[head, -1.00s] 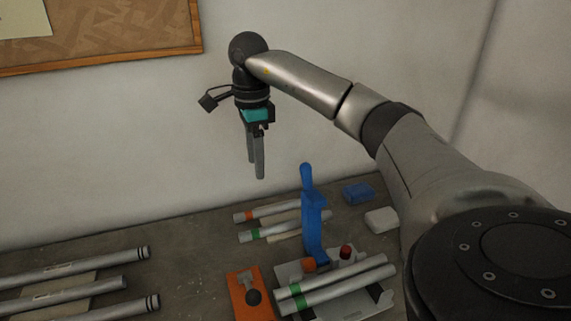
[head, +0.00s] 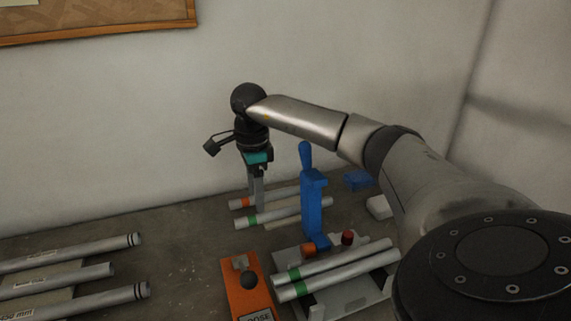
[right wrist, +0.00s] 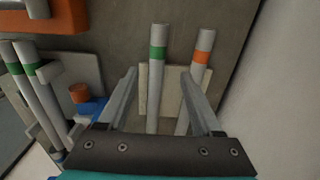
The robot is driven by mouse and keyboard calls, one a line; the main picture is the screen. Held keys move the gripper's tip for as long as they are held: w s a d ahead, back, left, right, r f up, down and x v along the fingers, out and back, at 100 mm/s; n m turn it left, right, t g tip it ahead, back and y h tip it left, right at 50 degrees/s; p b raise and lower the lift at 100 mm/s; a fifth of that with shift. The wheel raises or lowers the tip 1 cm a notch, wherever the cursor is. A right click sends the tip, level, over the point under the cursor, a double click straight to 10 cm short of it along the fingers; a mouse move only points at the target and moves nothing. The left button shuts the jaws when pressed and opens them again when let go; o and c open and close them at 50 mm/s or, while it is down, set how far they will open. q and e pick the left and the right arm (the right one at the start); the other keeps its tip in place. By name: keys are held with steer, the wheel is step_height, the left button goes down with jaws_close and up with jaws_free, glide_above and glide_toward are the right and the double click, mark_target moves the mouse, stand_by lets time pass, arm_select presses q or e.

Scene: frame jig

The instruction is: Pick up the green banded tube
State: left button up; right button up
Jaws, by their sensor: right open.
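A grey tube with a green band (head: 290,212) lies on a pale pad on the table, beside a tube with an orange band (head: 284,194) that lies behind it. My right gripper (head: 258,206) is open and points down over this pair. In the right wrist view the green banded tube (right wrist: 156,85) runs between the two spread fingers, and the orange banded tube (right wrist: 200,62) passes near the right finger. I see no finger touching the green one; the height gap is unclear. Two more green banded tubes (head: 345,272) lie in the grey jig. My left gripper is out of view.
A blue upright clamp (head: 312,200) stands close right of the tubes. The grey jig (head: 355,303) and an orange box with a black knob (head: 240,295) are in front. Several grey tubes (head: 70,252) lie at left. Blue and white blocks (head: 358,180) sit behind. The wall is close behind.

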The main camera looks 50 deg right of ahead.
mark_target(257, 215)
steer(key=f, duration=0.5)
steer(key=shift+s+a+f+b, duration=0.15)
steer(key=shift+a+f+b, duration=0.05)
steer(key=shift+f+b, duration=0.2)
jaws_close()
stand_by(0.4)
